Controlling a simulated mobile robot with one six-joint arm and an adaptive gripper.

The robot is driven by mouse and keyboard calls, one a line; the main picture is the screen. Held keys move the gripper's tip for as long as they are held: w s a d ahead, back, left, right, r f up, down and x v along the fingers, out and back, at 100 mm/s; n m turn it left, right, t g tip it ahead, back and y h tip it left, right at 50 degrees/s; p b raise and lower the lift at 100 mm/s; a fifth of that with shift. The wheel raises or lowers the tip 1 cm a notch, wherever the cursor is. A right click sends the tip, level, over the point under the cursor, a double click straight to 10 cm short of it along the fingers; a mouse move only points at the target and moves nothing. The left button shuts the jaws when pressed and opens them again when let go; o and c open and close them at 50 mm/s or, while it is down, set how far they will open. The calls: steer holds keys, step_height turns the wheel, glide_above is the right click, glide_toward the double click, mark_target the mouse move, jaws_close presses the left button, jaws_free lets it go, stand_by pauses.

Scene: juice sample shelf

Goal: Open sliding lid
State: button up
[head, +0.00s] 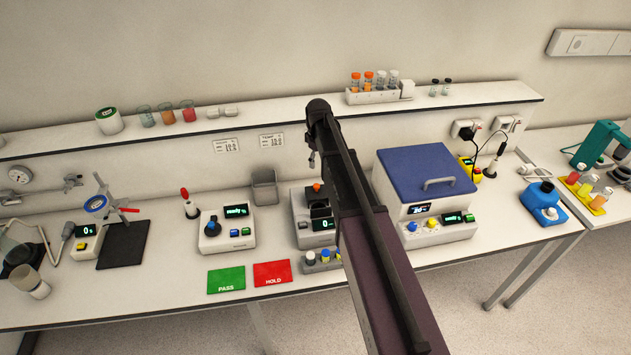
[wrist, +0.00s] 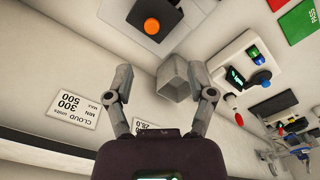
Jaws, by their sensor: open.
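The instrument with a dark top (head: 318,203) and an orange knob (head: 317,187) stands on the bench, partly hidden by my arm. Its dark top (wrist: 172,14) and orange knob (wrist: 152,26) show at the top edge of the wrist view. A box with a blue lid (head: 425,172) and a bar handle stands to its right; that lid is down. Which of the two is the sliding lid I cannot tell for sure. My gripper (wrist: 163,84) is open and empty, apart from the orange knob.
A shelf (head: 240,123) with cups and tubes runs above the bench. A display instrument (head: 227,230), a green PASS card (head: 226,280) and a red HOLD card (head: 272,273) lie left.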

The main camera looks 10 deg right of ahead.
mark_target(316, 185)
steer(key=shift+w+n, duration=0.4)
steer(key=shift+w, duration=0.75)
step_height(316, 185, down, 14)
steer(key=b, duration=1.3)
steer(key=shift+r+b, duration=0.15)
steer(key=shift+b, duration=0.25)
jaws_close()
